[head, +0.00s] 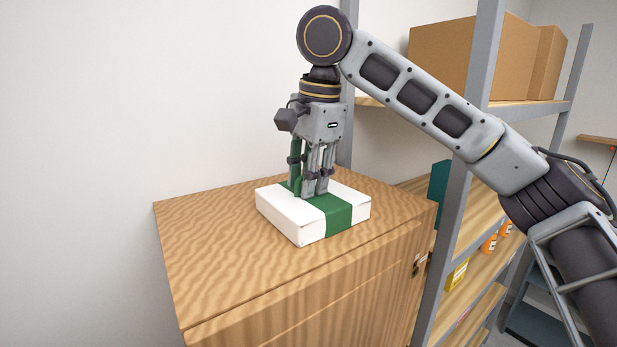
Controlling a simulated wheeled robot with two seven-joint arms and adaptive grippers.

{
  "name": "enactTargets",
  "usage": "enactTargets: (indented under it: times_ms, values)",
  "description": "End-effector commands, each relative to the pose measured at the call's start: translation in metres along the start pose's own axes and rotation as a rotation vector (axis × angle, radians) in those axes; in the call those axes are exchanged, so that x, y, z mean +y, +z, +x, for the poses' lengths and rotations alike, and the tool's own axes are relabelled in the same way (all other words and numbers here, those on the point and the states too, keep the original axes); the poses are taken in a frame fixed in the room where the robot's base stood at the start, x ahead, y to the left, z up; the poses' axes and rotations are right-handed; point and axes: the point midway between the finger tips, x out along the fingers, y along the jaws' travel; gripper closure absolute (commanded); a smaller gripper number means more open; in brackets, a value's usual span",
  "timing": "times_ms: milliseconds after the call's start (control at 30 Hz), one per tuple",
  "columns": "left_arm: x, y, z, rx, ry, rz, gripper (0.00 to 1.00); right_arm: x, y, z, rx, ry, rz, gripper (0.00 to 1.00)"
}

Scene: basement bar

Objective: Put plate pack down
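The plate pack (288,213) is a white flat box with a green band across it. It lies flat on top of a wooden cabinet (205,242), near its back right. My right gripper (309,192) points straight down over the middle of the pack, with its fingertips at the top face. A green upright part of the pack shows between the fingers, which look closed on it. The fingers hide part of the band. My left gripper is not in view.
The cabinet top is clear to the left and in front of the pack. A grey metal shelf rack (463,200) stands close on the right, with cardboard boxes (440,55) on its upper shelf. A plain white wall (130,100) is behind the cabinet.

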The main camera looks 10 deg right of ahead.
Motion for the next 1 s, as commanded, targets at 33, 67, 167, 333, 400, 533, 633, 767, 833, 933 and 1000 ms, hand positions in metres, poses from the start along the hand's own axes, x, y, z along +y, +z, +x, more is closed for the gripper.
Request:
enactTargets:
  times_ms: [33,67,167,333,400,533,633,767,833,933,1000]
  values:
    - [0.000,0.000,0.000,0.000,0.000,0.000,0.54,0.000,0.000,0.000,0.000,0.000,0.000,0.71]
    - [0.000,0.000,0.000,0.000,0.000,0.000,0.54,0.000,0.000,0.000,0.000,0.000,0.000,0.71]
    - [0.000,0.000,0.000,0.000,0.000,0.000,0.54,0.000,0.000,-0.001,0.000,-0.001,0.000,0.71]
    - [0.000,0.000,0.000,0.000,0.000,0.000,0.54,-0.001,0.000,-0.009,0.000,-0.001,0.000,0.71]
    - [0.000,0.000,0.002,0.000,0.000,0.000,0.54,-0.001,0.000,-0.015,0.001,-0.001,0.000,0.71]
    - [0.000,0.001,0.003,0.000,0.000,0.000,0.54,0.000,0.000,-0.029,0.000,-0.001,0.000,0.71]
    - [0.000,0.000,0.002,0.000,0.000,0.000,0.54,-0.001,0.000,-0.037,0.002,-0.002,0.000,0.71]
    - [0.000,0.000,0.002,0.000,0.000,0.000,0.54,-0.001,0.000,-0.047,0.002,-0.002,0.000,0.71]
    - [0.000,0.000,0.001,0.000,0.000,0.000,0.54,-0.001,0.000,-0.053,0.001,-0.002,0.001,0.71]
    - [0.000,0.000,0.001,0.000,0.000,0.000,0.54,-0.001,0.000,-0.060,0.001,-0.001,0.000,0.71]
    - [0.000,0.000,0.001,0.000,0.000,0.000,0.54,-0.001,0.000,-0.065,0.002,-0.002,0.000,0.71]
